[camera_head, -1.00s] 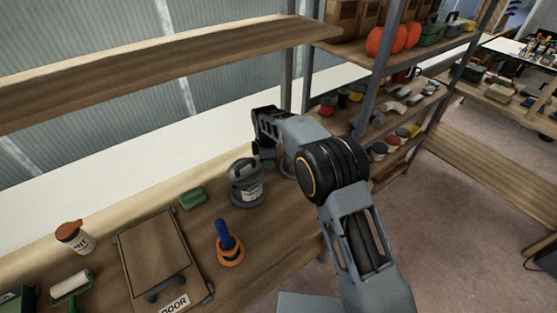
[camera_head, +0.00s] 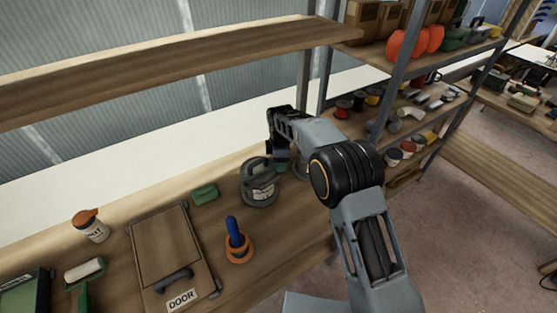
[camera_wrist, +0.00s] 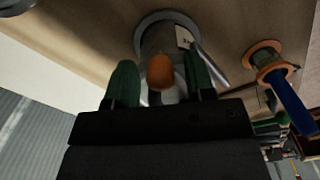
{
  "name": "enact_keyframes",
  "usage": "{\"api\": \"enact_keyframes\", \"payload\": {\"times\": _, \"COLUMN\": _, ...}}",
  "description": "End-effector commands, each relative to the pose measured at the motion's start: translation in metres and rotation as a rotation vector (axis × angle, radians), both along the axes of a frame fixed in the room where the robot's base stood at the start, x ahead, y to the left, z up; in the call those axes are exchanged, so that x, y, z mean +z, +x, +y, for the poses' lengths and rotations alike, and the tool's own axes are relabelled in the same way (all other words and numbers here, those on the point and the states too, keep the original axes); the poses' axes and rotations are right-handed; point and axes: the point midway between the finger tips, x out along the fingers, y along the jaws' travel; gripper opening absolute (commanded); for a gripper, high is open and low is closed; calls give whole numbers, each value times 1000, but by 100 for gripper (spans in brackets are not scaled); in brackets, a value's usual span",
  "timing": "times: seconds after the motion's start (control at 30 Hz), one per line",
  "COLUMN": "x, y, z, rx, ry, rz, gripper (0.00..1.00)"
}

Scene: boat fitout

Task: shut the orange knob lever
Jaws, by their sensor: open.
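An orange knob (camera_wrist: 160,72) shows in the wrist view, in front of a grey round-based fitting (camera_wrist: 152,22) with a white label. It lies in the gap between the two green fingertips of my gripper (camera_wrist: 160,86). The jaws are open, and contact with the knob cannot be told. A silver rod (camera_wrist: 208,62) slants beside the fitting. In the head view, my gripper (camera_head: 280,163) is low over the bench, just right of a labelled grey canister-like fitting (camera_head: 258,190), probably the same one. The knob is not visible there, and the lever's angle cannot be told.
A blue-handled piece with an orange base (camera_head: 238,246), a green block (camera_head: 205,194), a door panel (camera_head: 165,245) and an orange-capped bottle (camera_head: 92,228) stand on the bench. A wooden shelf (camera_head: 180,75) runs above. Loaded racks stand at right.

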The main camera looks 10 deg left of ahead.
Motion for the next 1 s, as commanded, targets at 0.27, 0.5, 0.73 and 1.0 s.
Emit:
{"api": "enact_keyframes", "payload": {"times": 0.27, "x": 22, "y": 1, "z": 0, "rx": 0, "ry": 2, "rz": -4, "gripper": 50}}
{"api": "enact_keyframes", "payload": {"times": 0.5, "x": 72, "y": 1, "z": 1, "rx": 0, "ry": 2, "rz": -5, "gripper": 50}}
{"api": "enact_keyframes", "payload": {"times": 0.73, "x": 113, "y": 0, "z": 0, "rx": 0, "ry": 2, "rz": -3, "gripper": 50}}
{"api": "enact_keyframes", "payload": {"times": 1.0, "x": 136, "y": 0, "z": 0, "rx": 0, "ry": 0, "rz": -1, "gripper": 50}}
